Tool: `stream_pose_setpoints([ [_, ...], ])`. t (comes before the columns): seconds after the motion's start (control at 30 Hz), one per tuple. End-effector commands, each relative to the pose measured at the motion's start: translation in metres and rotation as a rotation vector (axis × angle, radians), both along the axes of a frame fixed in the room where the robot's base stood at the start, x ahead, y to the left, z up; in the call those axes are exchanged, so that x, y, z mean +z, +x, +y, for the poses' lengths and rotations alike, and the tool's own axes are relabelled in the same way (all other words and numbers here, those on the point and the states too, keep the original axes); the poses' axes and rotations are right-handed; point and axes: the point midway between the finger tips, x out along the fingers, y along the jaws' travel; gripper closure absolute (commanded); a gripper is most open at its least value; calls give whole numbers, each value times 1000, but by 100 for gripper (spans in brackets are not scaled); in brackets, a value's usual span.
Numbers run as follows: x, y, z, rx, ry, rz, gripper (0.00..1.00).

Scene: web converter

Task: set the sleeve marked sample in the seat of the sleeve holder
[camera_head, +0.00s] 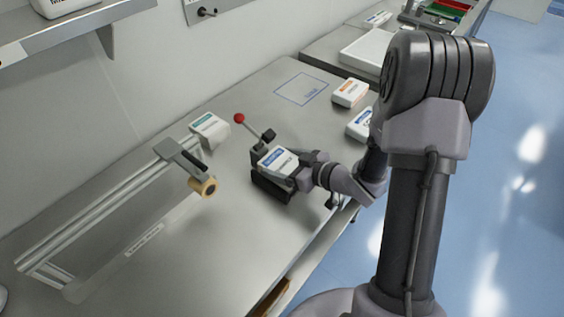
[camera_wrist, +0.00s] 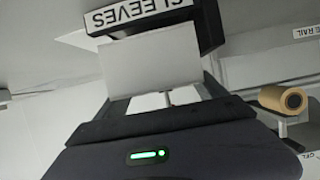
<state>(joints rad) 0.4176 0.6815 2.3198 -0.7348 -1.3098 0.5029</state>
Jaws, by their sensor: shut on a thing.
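A white sleeve (camera_head: 279,160) with a blue label band sits in my gripper (camera_head: 303,168); its lettering is too small to read surely. The gripper is shut on it. The dark sleeve holder (camera_head: 268,188) is directly under the sleeve, and the sleeve looks slightly tilted over it. I cannot tell whether the sleeve rests in the seat. In the wrist view the sleeve's blank white side (camera_wrist: 150,52) lies between the fingers, close against the holder (camera_wrist: 205,25) with its "SLEEVES" label. The seat itself is hidden.
A red-knobbed lever (camera_head: 239,119) stands behind the holder. A rail with a tan roll (camera_head: 203,187) and a teal-labelled box (camera_head: 209,129) are to the left. An orange-labelled box (camera_head: 349,93) and a blue-labelled box (camera_head: 360,124) are at the right.

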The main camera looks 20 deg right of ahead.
Motion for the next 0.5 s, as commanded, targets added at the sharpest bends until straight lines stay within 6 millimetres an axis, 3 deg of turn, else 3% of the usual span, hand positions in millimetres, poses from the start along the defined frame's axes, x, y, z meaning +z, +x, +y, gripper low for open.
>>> stream_pose_setpoints([
  [0.23,-6,0,0,0,0,0,64],
  [0.27,-6,0,0,0,-1,1,17],
  [0.37,-6,-1,0,1,0,2,0],
  [0.5,-7,-1,1,2,0,4,0],
])
